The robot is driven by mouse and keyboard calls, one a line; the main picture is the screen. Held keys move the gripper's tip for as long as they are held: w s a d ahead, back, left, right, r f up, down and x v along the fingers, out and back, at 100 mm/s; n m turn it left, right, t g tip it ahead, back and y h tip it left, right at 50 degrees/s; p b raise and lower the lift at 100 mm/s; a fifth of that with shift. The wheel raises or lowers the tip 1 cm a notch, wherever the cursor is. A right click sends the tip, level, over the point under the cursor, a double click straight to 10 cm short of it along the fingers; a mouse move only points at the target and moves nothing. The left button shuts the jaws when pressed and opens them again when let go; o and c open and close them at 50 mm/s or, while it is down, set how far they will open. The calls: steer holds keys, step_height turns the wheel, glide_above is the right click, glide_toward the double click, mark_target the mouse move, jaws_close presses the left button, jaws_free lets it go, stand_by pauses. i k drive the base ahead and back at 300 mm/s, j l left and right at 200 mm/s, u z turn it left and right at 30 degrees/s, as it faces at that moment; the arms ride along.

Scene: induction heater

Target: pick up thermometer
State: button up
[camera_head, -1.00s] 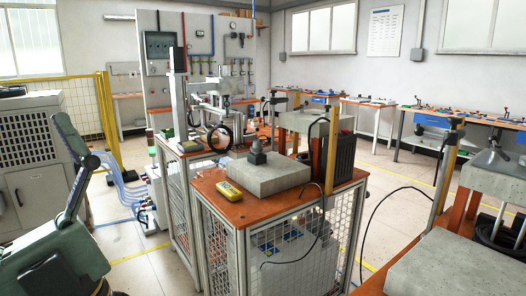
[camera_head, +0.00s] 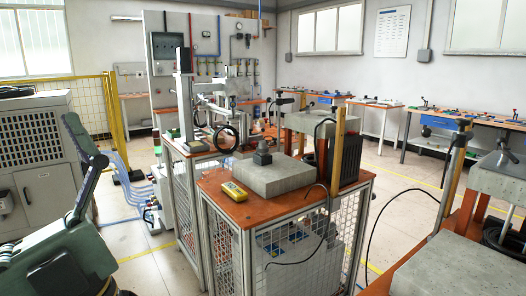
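The thermometer appears to be the yellow handheld device (camera_head: 235,191) with a small grey display. It lies flat near the front left edge of the orange-brown tabletop (camera_head: 272,211), just left of a grey slab. Nothing covers it in this view. My gripper is not in view, so its state does not show.
The grey slab (camera_head: 270,181) bears a small dark part (camera_head: 262,154). Another bench with a grey slab (camera_head: 455,270) is at the front right. Floor shows between the benches.

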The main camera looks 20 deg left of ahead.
mark_target(236, 192)
steer(key=i+j, duration=0.4)
steer(key=i+j+z, duration=0.1)
steer(key=i+j, duration=0.3)
steer(key=i, duration=0.2)
